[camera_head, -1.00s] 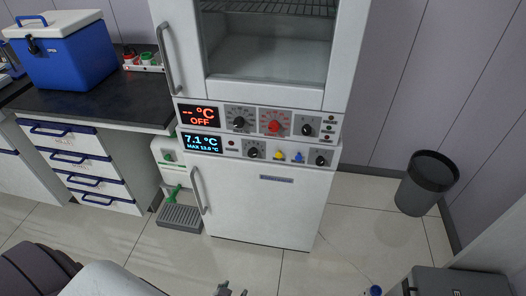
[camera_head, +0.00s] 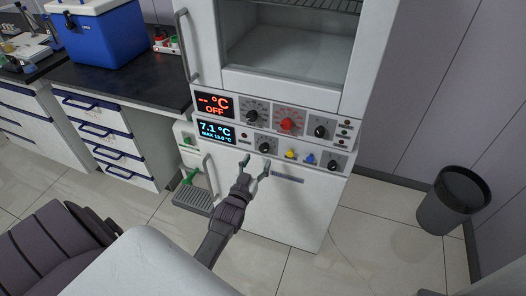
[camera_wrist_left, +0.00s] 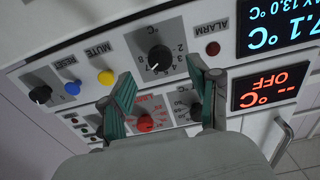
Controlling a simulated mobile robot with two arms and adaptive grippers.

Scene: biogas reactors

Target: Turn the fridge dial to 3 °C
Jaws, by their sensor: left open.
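The fridge dial (camera_head: 265,146) is a black knob on the lower panel of the white unit, right of the blue fridge display (camera_head: 216,132) reading 7.1 °C, MAX 13.0 °C. In the left wrist view, upside down, the dial (camera_wrist_left: 160,58) shows a numbered scale. My left gripper (camera_head: 255,162) is open and empty, just below and in front of the dial. In the left wrist view its green-padded fingers (camera_wrist_left: 160,68) stand apart on either side of the dial, with no contact visible. The dial's exact setting is too small to read. My right gripper is not in view.
The upper panel has an OFF display (camera_head: 213,104), a red knob (camera_head: 290,121) and black knobs. Yellow (camera_head: 291,155) and blue (camera_head: 309,158) buttons sit right of the dial. A bench with a blue cooler (camera_head: 97,32) stands left; a bin (camera_head: 452,200) stands right.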

